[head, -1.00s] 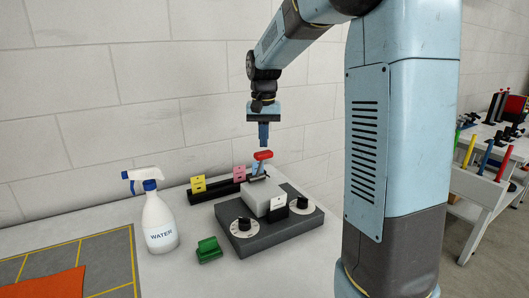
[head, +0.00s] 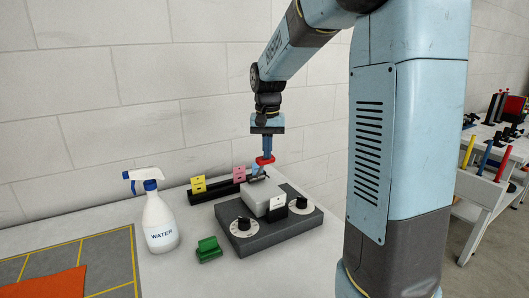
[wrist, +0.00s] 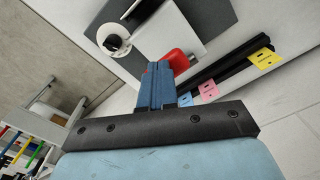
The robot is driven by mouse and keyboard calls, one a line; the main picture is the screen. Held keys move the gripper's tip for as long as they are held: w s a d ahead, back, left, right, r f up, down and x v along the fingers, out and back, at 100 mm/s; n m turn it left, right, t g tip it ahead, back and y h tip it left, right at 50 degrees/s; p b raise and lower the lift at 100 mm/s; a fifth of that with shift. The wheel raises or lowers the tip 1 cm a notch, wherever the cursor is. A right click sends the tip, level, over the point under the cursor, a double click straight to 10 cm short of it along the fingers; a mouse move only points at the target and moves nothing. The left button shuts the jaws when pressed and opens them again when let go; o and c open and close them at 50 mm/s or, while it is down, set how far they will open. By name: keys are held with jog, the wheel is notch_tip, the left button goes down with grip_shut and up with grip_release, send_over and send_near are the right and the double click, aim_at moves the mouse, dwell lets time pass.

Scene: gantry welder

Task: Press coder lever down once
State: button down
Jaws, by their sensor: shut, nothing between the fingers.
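The coder (head: 240,238) is a dark grey base with a light grey block on top and two round dials. Its lever (head: 264,160) has a red handle and stands at the back of the block. My gripper (head: 267,155) is shut and points down, with its fingertips at the red handle. In the wrist view my gripper's blue fingers (wrist: 157,75) overlap the red handle (wrist: 180,62) and hide part of it. I cannot tell for sure whether they touch.
A white spray bottle (head: 160,222) stands left of the coder. A green block (head: 209,249) lies in front of it. A black rack (head: 217,190) with yellow and pink tags is behind, near the wall. An orange sheet (head: 52,284) lies at the front left.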

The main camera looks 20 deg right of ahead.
jog(key=shift+s+f, duration=0.45)
jog(key=shift+f, duration=0.5)
jog(key=shift+s+f, duration=0.7)
jog(key=shift+s, duration=0.05)
notch_tip(320, 180, up, 11)
jog(key=shift+w+d+f, duration=0.15)
jog(key=shift+w+d, duration=0.05)
jog(key=shift+w, duration=0.15)
dwell(0.9)
